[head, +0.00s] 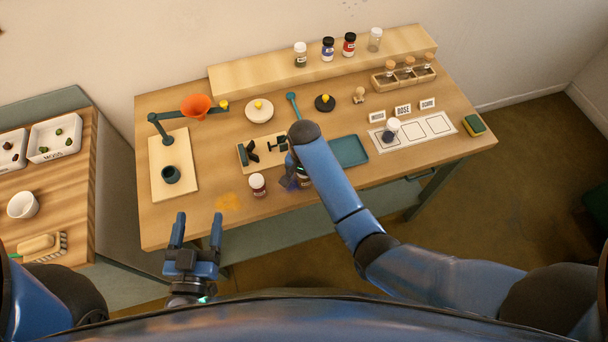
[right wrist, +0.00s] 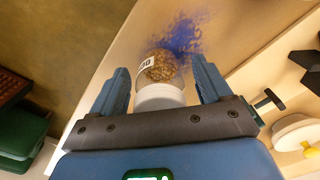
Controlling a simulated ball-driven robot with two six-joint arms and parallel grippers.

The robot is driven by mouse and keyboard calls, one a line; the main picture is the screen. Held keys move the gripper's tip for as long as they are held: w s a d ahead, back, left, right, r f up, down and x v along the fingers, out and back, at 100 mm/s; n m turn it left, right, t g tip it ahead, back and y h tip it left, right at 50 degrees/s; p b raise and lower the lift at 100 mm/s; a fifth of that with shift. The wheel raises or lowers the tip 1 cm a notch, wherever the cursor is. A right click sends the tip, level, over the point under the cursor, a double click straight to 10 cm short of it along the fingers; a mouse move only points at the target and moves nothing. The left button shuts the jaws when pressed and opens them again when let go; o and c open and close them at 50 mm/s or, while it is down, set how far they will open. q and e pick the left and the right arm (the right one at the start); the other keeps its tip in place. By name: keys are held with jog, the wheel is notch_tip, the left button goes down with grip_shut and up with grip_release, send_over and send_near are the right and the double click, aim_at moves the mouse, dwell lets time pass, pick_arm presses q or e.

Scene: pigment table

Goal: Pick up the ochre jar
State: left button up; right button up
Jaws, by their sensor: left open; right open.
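In the right wrist view a clear jar with brown-gold grains and a white lid (right wrist: 160,95) is between the fingers of my right gripper (right wrist: 160,68); it looks like the ochre jar. Its label is only partly readable. The fingers are open, with gaps visible on both sides of the jar. In the head view my right arm hides most of this jar and gripper. My left gripper (head: 198,217) is open and empty, in front of the table's front edge.
A dark red jar with a white lid (head: 258,185) stands left of my right gripper. An ochre stain (head: 228,202) and a blue stain (right wrist: 182,35) mark the table. A teal tray (head: 348,151) lies to the right. Several jars stand on the back shelf (head: 270,78).

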jog(key=shift+f, duration=0.55)
jog(key=c, duration=1.1)
jog(key=shift+c, duration=0.3)
jog(key=shift+r, duration=0.25)
